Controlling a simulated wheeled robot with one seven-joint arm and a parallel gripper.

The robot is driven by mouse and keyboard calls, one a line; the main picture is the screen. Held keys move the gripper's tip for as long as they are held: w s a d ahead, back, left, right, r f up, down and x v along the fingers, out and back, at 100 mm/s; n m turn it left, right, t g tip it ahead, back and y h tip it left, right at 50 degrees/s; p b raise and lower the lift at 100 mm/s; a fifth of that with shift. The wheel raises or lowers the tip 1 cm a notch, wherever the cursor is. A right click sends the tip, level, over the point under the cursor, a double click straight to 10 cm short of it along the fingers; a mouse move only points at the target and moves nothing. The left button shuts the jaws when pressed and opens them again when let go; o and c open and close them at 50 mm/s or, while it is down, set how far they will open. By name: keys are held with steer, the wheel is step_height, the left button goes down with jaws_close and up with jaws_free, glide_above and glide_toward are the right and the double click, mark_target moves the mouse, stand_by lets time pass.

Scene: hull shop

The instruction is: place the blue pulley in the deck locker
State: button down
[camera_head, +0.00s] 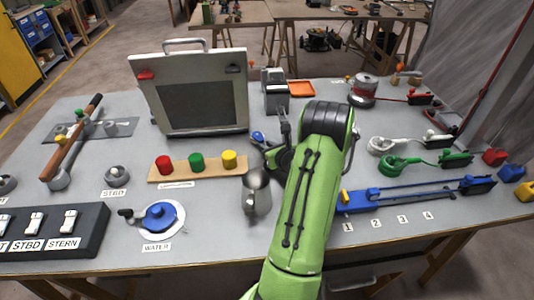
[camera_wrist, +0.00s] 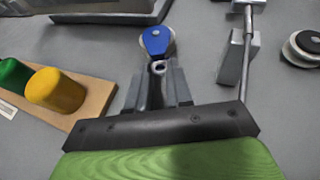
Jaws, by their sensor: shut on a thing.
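The blue pulley (camera_wrist: 156,40) has a rounded blue cheek and a grey metal eye. My gripper (camera_wrist: 158,80) is shut on its eye end, and the blue part sticks out past the fingertips. In the head view the pulley (camera_head: 257,137) shows as a small blue spot left of my wrist, above the table. The deck locker seems to be the pale grey case (camera_head: 240,92) with a raised, handled panel and a dark front, left of and behind my gripper. Only its lower edge (camera_wrist: 110,16) shows at the top left of the wrist view. My arm hides part of my gripper in the head view.
A wooden strip (camera_head: 200,175) with red, green and yellow plugs lies in front of the case. A grey metal block (camera_head: 275,92) stands behind.

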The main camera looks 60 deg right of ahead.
steer(key=shift+w+d+f, duration=0.15)
steer(key=shift+w+f, duration=0.05)
steer(key=shift+f, duration=0.45)
steer(key=shift+r, duration=0.2)
steer(key=shift+f, duration=0.15)
steer(key=c, duration=1)
jaws_free()
